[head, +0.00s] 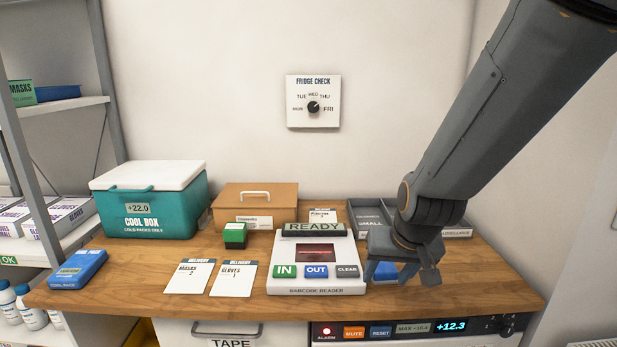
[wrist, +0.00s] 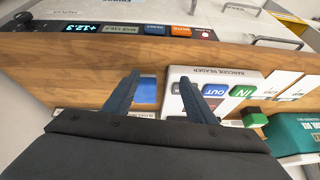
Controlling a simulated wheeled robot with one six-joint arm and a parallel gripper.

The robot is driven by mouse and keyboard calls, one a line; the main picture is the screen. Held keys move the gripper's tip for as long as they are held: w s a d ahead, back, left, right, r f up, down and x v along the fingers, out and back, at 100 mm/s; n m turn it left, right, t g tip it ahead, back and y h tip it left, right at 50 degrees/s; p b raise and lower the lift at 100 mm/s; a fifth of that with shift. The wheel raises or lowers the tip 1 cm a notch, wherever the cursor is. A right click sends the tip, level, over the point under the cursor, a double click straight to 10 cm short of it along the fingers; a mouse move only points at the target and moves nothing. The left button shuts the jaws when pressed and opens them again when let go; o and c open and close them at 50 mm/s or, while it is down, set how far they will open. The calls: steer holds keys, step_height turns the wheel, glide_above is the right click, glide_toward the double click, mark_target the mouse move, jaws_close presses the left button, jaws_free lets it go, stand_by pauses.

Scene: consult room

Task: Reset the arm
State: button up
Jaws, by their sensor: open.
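My gripper (head: 402,272) points down over the wooden counter, just right of the barcode reader (head: 312,292). In the wrist view my gripper (wrist: 160,92) has its two fingers apart, with nothing held between them. A blue item (head: 384,271) lies on the counter under and behind the fingers, partly hidden by them; its blue top (wrist: 147,90) shows between the fingers in the wrist view. The right finger appears over the edge of the barcode reader in that view. My arm reaches in from the upper right.
Delivery cards (head: 233,278), a green stamp-like block (head: 235,235), a wooden box (head: 254,203), a teal cool box (head: 152,215) and grey trays (head: 456,229) stand on the counter (head: 490,280). A blue pack (head: 78,269) lies at the left. The counter's right end is clear.

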steer(key=s+d+f+g+b, duration=0.1)
steer(key=s+d+f+g, duration=0.25)
steer(key=s, duration=0.65)
step_height(320, 180, down, 10)
steer(key=s+g+b, duration=0.1)
steer(key=s+b, duration=0.1)
steer(key=b, duration=0.6)
steer(key=shift+a+r+n+g+h+b, duration=0.15)
steer(key=shift+a+n+g+h+b, duration=0.15)
steer(key=shift+n+g, duration=0.1)
